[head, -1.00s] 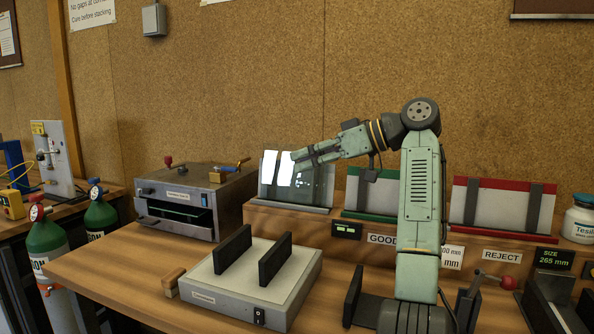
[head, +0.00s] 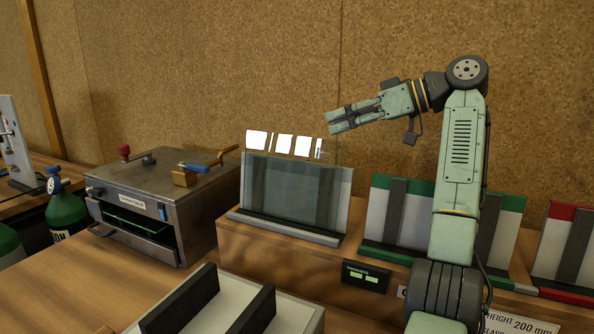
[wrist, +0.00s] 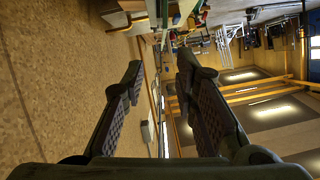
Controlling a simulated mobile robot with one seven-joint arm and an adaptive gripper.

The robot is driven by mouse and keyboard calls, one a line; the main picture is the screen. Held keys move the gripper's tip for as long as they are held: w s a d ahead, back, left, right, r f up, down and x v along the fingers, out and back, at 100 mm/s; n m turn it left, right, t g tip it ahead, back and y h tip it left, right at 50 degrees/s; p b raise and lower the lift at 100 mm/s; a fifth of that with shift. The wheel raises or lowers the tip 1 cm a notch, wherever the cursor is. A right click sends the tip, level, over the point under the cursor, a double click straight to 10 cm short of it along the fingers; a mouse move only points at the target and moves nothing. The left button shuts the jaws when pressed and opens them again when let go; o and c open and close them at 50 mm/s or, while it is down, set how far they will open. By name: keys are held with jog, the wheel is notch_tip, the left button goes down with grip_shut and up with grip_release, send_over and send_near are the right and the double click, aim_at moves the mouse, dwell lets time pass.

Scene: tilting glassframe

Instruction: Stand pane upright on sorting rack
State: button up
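A clear glass pane (head: 284,145) stands upright in the leftmost rack (head: 340,190), its upper edge rising above the rack's grey back. Bright reflections show along its top. Its lower edge is at the rack's dark base ledge, where the exact contact is hard to see. My gripper (head: 332,121) is just above and right of the pane's top right corner, seemingly apart from it. In the wrist view my gripper (wrist: 160,85) has its two dark fingers spread, with nothing between them.
Right of the pane stand a green-edged rack (head: 375,220) and a red-edged rack (head: 555,245), both on the wooden shelf. A metal oven-like box (head: 150,205) is at the left. A plate with two black uprights (head: 180,300) is in front. The corkboard wall is behind.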

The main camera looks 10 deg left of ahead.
aim_at(298, 137)
jog(key=x, duration=0.4)
jog(key=shift+a, duration=0.25)
jog(key=shift+s+p+x, duration=0.2)
jog(key=shift+p+x, duration=1)
jog(key=shift+x, duration=1.95)
jog(key=shift+f, duration=0.2)
grip_shut()
jog(key=shift+r, duration=0.1)
